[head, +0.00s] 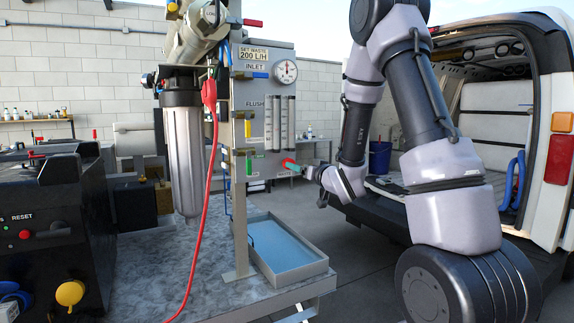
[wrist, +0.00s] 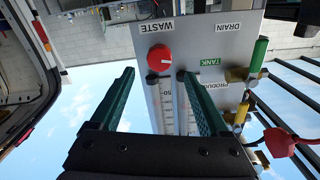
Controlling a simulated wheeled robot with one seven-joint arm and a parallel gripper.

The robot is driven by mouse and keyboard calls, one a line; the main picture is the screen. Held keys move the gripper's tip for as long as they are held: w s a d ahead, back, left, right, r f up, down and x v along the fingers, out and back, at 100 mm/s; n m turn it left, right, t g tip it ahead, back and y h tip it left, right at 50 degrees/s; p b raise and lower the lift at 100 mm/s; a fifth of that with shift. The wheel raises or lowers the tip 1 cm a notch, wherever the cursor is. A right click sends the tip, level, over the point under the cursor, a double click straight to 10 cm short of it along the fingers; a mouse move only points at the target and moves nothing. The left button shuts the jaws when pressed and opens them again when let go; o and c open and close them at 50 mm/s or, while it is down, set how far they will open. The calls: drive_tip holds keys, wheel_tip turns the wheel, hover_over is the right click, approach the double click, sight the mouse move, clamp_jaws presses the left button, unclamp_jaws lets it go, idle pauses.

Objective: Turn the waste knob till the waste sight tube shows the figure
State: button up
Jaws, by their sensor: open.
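The red waste knob (wrist: 160,57) sits on the grey panel by the WASTE label, with a pale mark on its face. It also shows in the head view (head: 289,163), low on the panel's right side. My gripper (wrist: 160,75) is open, its two green fingers apart and the knob seen between and beyond their tips; contact cannot be told. The waste sight tube (wrist: 166,98) runs from near the knob, beside a second tube by the PRODUCT label. In the head view the waste tube (head: 291,122) is too small to read. A plate (head: 251,53) reads SET WASTE 200 L/H.
A round gauge (head: 285,71) sits above the tubes. Valves with yellow and green handles (head: 248,165) line the panel's left side. A red cable (head: 205,200) hangs left of it. A shallow tray (head: 290,272) lies below. An open van (head: 540,110) stands right.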

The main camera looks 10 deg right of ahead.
drive_tip(key=x, duration=0.7)
drive_tip(key=shift+w, duration=0.35)
clamp_jaws()
